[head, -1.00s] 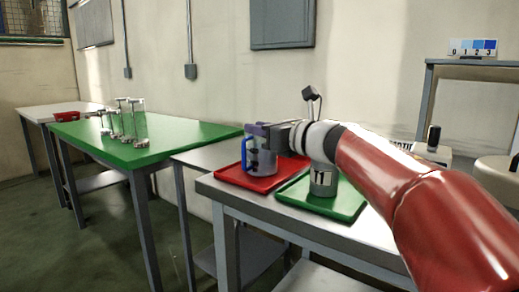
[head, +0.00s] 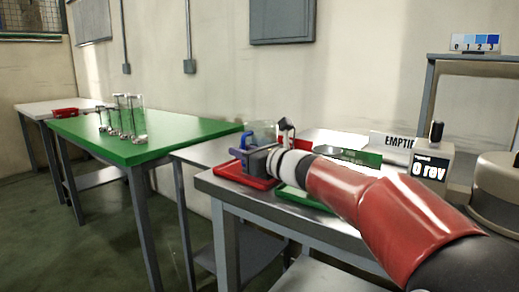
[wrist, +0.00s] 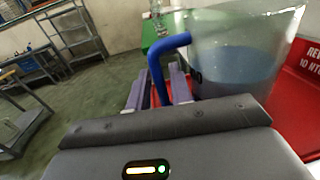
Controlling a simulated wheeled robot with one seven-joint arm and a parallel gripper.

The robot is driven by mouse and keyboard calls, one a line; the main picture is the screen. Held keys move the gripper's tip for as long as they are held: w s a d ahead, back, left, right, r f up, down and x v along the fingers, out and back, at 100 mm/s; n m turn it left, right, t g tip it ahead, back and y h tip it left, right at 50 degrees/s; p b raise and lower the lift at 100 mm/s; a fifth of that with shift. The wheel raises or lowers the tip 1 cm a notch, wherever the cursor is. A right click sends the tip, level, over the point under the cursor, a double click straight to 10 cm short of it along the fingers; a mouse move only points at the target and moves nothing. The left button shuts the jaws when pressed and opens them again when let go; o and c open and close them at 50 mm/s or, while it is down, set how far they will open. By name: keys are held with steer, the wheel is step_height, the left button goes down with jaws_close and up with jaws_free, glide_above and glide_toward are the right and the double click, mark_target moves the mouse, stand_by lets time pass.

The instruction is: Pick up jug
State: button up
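The jug is clear with a blue handle and bluish liquid. In the wrist view the jug (wrist: 245,45) stands upright close ahead on the right, partly hidden by my gripper body. Its blue handle (wrist: 157,72) comes down between the two fingers of my gripper (wrist: 160,85). The fingers look apart, one on each side of the handle, with narrow gaps; I see no clear grip. In the head view the jug (head: 264,129) stands at the red tray, its lower part hidden behind my gripper (head: 241,156).
The red tray (head: 232,171) lies on a metal table, with a green tray (head: 300,196) beside it, mostly hidden by my arm. A counter box (head: 431,164) and an "EMPTIED" sign (head: 390,142) stand to the right. A green table (head: 165,147) with glass cylinders is left.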

steer(key=shift+x, duration=1)
jaws_close()
steer(key=shift+r, duration=0.1)
stand_by(0.6)
